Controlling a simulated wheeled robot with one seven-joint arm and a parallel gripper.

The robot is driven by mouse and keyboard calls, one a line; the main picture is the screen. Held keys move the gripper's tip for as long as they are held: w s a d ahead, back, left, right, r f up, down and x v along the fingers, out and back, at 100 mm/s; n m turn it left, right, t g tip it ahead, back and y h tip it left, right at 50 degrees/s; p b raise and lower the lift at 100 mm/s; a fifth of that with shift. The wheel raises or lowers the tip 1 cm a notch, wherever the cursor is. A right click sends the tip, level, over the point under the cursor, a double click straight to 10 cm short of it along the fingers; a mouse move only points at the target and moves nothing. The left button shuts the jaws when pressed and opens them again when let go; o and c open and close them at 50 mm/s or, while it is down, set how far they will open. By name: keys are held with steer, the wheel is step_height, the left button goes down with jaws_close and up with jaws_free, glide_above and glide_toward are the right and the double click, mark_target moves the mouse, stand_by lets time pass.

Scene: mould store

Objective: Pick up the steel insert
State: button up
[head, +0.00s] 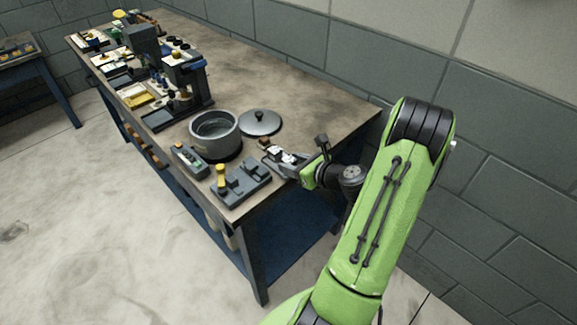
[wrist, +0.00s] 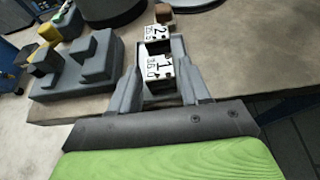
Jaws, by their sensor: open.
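In the wrist view, a small block (wrist: 157,70) with a white face marked "1" and "35.0" sits between the two fingers of my gripper (wrist: 158,43). A similar block (wrist: 156,33) marked "2" stands just beyond it, near the fingertips. I cannot tell for certain which of these is the steel insert. My gripper is open, with a finger on each side of the block marked "1"; whether they touch it is unclear.
A grey stepped block (head: 252,184) with a yellow-handled piece (head: 221,180) lies left of my gripper. A grey pot (head: 214,146) and its round lid (head: 261,124) stand behind. A small brown block (wrist: 163,13) is past the fingertips. The bench's (head: 320,98) far right is clear.

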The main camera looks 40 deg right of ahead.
steer(key=shift+w+f, duration=0.1)
steer(key=shift+w, duration=0.25)
steer(key=shift+s, duration=0.1)
